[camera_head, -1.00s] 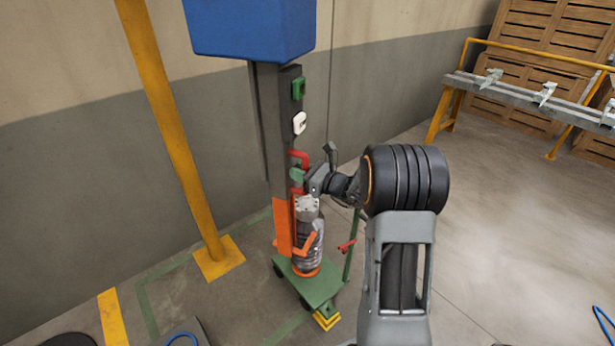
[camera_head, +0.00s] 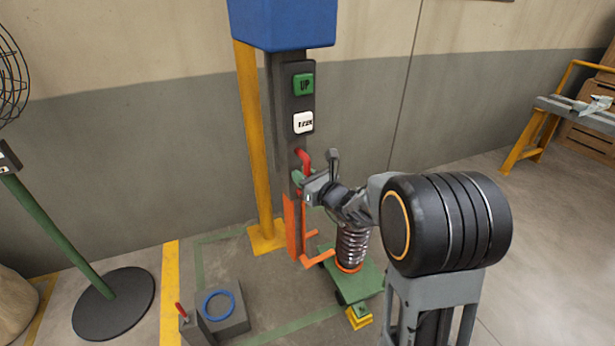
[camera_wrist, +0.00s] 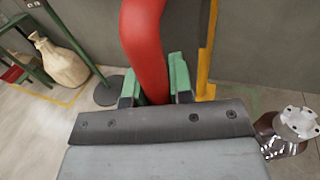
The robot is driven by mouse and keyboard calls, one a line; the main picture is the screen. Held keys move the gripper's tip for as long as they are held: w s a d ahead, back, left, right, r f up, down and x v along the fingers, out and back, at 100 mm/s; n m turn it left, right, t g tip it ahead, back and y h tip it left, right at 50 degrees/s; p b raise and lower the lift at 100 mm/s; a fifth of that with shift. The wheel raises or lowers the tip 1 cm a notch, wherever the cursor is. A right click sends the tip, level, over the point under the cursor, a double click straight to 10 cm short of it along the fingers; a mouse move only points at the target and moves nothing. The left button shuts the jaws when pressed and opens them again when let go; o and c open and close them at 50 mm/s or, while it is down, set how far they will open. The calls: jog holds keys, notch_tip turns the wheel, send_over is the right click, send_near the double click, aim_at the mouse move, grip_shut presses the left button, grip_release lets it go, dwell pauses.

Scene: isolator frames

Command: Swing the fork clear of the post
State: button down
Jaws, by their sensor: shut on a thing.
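The orange fork (camera_head: 293,228) hangs low on the dark upright column (camera_head: 299,95), under the blue head (camera_head: 283,22). Its two tines reach right and forward, ending close to a coiled metal cylinder (camera_head: 353,245); I cannot tell whether they touch it. My gripper (camera_head: 301,180) is shut on the red handle (camera_head: 304,160) above the fork. In the wrist view the red handle (camera_wrist: 143,45) runs between the green fingertips of my gripper (camera_wrist: 156,88). The cylinder's pale metal top (camera_wrist: 300,122) shows at the right there.
The cylinder stands on a small green wheeled base (camera_head: 352,284). A yellow post (camera_head: 255,150) rises behind the column near the wall. A grey block with a blue ring (camera_head: 218,304) and a round stand base (camera_head: 113,304) are at left. Open floor lies at right.

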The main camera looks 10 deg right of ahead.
jog(key=c, duration=1)
grip_release()
jog(key=shift+w, duration=0.15)
jog(key=v, duration=1.3)
jog(key=shift+s+d, duration=0.2)
jog(key=shift+s, duration=0.15)
